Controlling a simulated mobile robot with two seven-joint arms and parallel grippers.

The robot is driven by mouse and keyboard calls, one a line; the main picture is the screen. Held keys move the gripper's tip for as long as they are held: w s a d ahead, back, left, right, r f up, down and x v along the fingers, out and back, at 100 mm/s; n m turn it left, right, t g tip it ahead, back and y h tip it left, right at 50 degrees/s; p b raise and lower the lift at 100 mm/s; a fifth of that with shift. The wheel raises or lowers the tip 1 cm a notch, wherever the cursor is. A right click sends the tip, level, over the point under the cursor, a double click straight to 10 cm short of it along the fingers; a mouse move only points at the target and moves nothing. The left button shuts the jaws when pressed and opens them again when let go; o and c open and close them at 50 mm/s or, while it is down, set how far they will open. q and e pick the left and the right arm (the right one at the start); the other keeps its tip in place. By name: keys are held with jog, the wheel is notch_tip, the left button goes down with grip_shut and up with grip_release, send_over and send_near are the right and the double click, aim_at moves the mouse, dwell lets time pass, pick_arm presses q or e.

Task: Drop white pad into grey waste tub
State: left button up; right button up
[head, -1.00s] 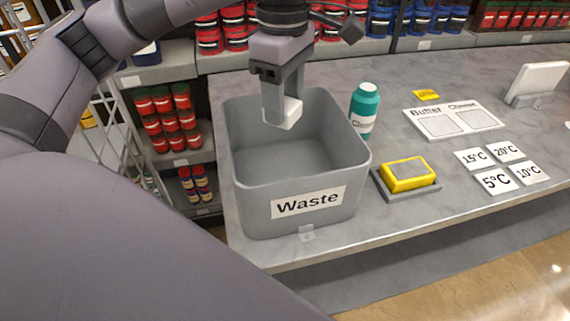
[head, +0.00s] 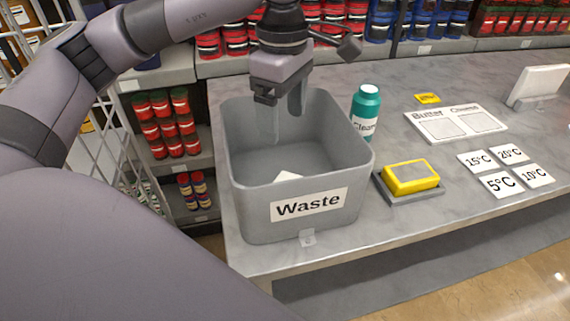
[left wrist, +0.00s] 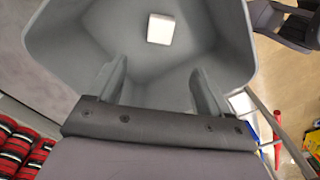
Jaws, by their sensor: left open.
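The white pad (head: 287,176) lies inside the grey waste tub (head: 257,219), low near its front wall, partly hidden by that wall in the head view. In the left wrist view the whole pad (left wrist: 160,29) shows, apart from the fingers, inside the tub (left wrist: 232,45). My left gripper (head: 287,122) points down into the tub's opening, fingers spread and empty. Its two fingers also show in the left wrist view (left wrist: 160,85). My right gripper is not in view.
A teal bottle (head: 366,108) stands just right of the tub. A yellow sponge (head: 410,177) sits on a grey tray (head: 415,197). Temperature cards (head: 502,183) and a white labelled board (head: 455,125) lie further right. Shelves with jars (head: 166,125) stand behind and left.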

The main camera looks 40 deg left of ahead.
pick_arm(q)
notch_tip(320, 180, up, 7)
dwell(0.3)
jog(key=shift+d+f, duration=0.1)
dwell(0.4)
